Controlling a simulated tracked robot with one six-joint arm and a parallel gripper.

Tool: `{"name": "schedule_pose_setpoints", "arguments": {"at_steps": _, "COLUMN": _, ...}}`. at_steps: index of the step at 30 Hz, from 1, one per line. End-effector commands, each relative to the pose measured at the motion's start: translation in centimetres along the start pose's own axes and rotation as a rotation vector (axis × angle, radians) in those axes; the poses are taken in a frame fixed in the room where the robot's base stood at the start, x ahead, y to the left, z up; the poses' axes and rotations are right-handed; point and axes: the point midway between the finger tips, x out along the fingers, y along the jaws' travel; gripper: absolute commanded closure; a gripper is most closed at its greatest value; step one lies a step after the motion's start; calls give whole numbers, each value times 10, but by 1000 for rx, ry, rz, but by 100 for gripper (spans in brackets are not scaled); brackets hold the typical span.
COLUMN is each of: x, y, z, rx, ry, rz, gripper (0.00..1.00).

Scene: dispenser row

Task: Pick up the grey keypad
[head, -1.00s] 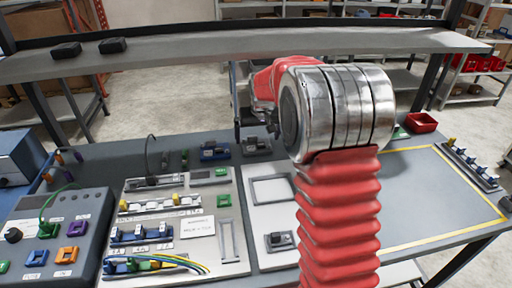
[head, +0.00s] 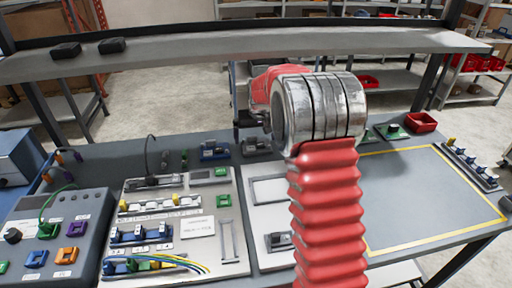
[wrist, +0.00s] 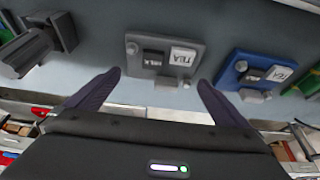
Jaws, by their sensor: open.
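The grey keypad (wrist: 150,62) shows at the upper middle of the wrist view, with a dark key and a pale key marked in mirrored-looking or upside-down letters. It also shows in the head view (head: 256,148) at the bench's rear, partly below my arm. My gripper (wrist: 158,79) is open and empty. Its two dark fingers point toward the keypad, one on each side in the picture, and do not visibly touch it. In the head view my arm hides most of the gripper.
A similar blue keypad (wrist: 255,75) sits just right of the grey one in the wrist view. A dark block (wrist: 27,48) is at left. In the head view, a white panel with connectors (head: 190,262) and a red bin (head: 422,122) are on the bench. The yellow-outlined area (head: 425,190) is clear.

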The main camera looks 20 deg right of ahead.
Motion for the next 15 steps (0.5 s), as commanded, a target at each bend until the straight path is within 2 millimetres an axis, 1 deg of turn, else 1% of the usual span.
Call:
{"name": "schedule_pose_setpoints", "arguments": {"at_steps": 1, "x": 6, "y": 0, "z": 0, "rx": 0, "ry": -1, "rz": 0, "gripper": 0}}
{"name": "schedule_pose_setpoints", "arguments": {"at_steps": 4, "x": 13, "y": 0, "z": 0, "rx": 0, "ry": 0, "rz": 0, "gripper": 0}}
{"name": "schedule_pose_setpoints", "arguments": {"at_steps": 15, "x": 14, "y": 0, "z": 0, "rx": 0, "ry": 1, "rz": 0, "gripper": 0}}
